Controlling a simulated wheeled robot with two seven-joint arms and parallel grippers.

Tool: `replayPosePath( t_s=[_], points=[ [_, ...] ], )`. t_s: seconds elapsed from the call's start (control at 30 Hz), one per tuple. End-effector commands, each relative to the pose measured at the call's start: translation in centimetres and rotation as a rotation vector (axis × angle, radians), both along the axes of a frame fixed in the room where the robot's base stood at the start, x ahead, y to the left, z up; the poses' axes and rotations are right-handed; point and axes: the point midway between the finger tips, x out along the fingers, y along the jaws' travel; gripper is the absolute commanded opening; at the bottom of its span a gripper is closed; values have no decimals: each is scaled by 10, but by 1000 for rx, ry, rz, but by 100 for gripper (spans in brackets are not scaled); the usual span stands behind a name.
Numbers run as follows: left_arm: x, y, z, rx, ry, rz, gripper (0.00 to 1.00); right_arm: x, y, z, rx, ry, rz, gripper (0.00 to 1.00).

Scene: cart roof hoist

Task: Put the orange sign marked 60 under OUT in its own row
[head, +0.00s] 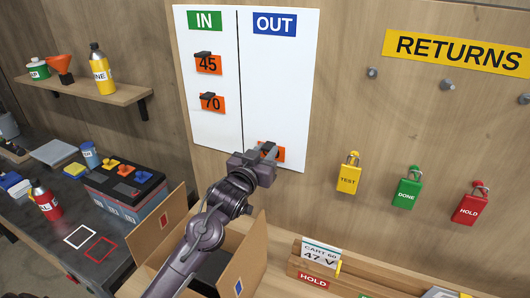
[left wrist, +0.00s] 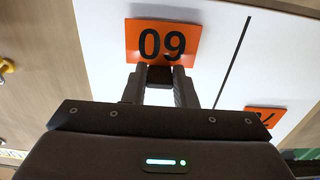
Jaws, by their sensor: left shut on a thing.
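The orange sign marked 60 (left wrist: 162,42) shows upside down in the left wrist view, lying over the white board. In the head view, orange edges of the sign (head: 281,154) show around my left gripper (head: 267,151), low in the column under the blue OUT header (head: 275,24). My left gripper is shut on this sign, also in the left wrist view (left wrist: 160,78). I cannot tell whether the sign touches the board (head: 290,90). Orange signs 45 (head: 208,64) and 70 (head: 212,102) hang under the green IN header (head: 204,21). My right gripper is out of view.
Yellow (head: 348,178), green (head: 407,191) and red (head: 470,207) padlocks hang right of the board. An open cardboard box (head: 253,257) stands below it. A shelf (head: 110,93) with bottles is at left. The OUT column above the sign is bare.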

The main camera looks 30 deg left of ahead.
Motion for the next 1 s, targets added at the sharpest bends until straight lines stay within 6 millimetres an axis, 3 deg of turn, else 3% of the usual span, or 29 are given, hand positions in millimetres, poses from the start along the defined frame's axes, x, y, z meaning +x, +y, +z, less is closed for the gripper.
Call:
replayPosePath(
  t_s=[1.0],
  points=[
    [5, 0, 0, 0, -1, 0, 0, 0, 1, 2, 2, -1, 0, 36]
  ],
)
